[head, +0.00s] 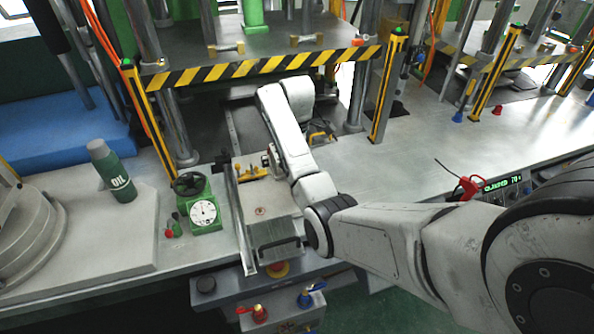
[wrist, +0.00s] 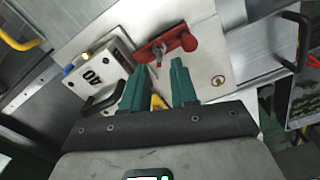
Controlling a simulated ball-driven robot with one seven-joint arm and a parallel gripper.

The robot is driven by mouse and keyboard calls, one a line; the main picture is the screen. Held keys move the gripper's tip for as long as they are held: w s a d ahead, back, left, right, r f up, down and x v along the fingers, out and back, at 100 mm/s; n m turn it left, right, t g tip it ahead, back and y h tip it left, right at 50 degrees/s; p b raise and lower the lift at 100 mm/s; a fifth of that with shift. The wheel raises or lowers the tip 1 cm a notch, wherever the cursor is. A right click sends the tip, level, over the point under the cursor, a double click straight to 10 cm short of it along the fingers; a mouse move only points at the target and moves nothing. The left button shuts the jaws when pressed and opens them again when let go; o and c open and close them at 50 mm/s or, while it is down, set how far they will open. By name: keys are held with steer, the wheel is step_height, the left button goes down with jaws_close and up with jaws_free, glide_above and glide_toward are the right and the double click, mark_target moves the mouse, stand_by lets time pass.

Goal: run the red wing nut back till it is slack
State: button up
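The red wing nut (wrist: 166,46) shows in the wrist view on a pale plate (wrist: 205,55), its two wings spread left and right, with a small metal piece at its middle. My gripper (wrist: 157,78) has two teal fingers standing apart with nothing held between them. The fingertips point at the wing nut and lie just short of it in the picture; I cannot tell their height above it. In the head view my arm hides the gripper and most of the area around the nut.
A white box (wrist: 95,72) marked 04 with a black handle lies left of the nut. Another black handle (wrist: 300,42) is at the right. In the head view a green gauge unit (head: 200,205) and an oil bottle (head: 113,172) stand left; striped guard posts (head: 388,88) stand behind.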

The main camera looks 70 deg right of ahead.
steer(key=shift+r+p, duration=0.65)
steer(key=shift+r, duration=1.6)
